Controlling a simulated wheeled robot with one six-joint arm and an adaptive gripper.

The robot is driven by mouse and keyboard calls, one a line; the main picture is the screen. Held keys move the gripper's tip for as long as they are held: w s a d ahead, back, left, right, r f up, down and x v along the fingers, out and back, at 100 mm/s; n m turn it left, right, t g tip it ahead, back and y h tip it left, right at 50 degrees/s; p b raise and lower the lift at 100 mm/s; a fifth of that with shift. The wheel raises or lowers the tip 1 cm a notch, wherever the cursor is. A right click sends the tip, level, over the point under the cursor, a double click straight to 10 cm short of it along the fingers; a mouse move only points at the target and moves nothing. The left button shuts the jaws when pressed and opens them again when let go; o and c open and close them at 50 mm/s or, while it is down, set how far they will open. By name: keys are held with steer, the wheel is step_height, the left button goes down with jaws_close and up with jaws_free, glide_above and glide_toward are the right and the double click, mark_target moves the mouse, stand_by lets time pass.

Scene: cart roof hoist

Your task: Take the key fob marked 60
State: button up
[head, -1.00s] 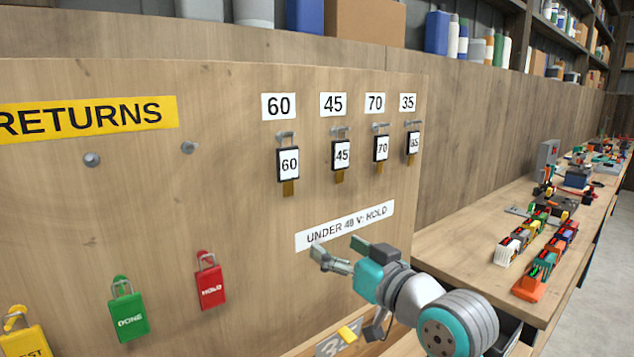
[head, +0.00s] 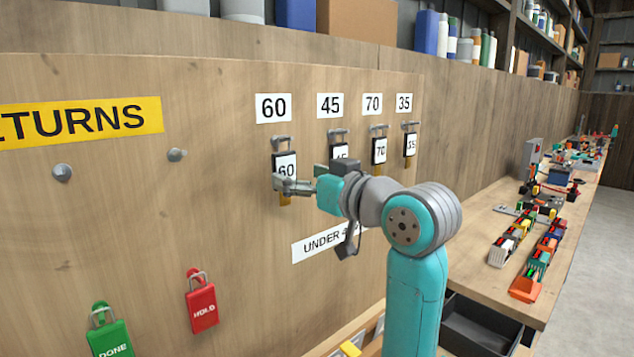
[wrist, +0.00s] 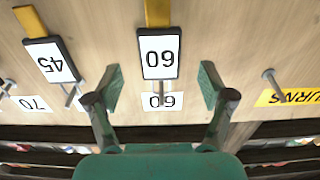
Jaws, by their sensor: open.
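The key fob marked 60 (head: 284,168) hangs on a hook under the 60 label (head: 273,108) on the wooden board. It is black-framed with a white face and a brass key below. In the wrist view the fob (wrist: 160,53) shows upside down, centred between and beyond the fingertips. My gripper (head: 291,186) is open and empty in front of the fob, partly covering its lower part in the head view. In the wrist view both fingers of my gripper (wrist: 160,92) are spread to either side. I cannot tell any contact.
The 45 fob (head: 339,153) hangs close by on the right, partly hidden by my gripper. The 70 fob (head: 379,151) and 35 fob (head: 410,145) hang further right. A bare hook (head: 177,155) is on the left. The workbench (head: 470,235) stands at right.

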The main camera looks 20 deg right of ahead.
mark_target(287, 167)
steer(key=shift+x, duration=2.6)
steer(key=c, duration=1.4)
steer(key=shift+r, duration=0.35)
steer(key=shift+s, duration=0.1)
steer(key=shift+s+d+r, duration=0.2)
steer(key=shift+s+d, duration=0.05)
steer(key=shift+s, duration=0.45)
steer(key=shift+s+d+r, duration=0.2)
steer(key=shift+s+d, duration=0.05)
steer(key=shift+s, duration=0.5)
steer(key=shift+s+d+r, duration=0.2)
steer(key=shift+s+d, duration=0.05)
steer(key=shift+s, duration=0.45)
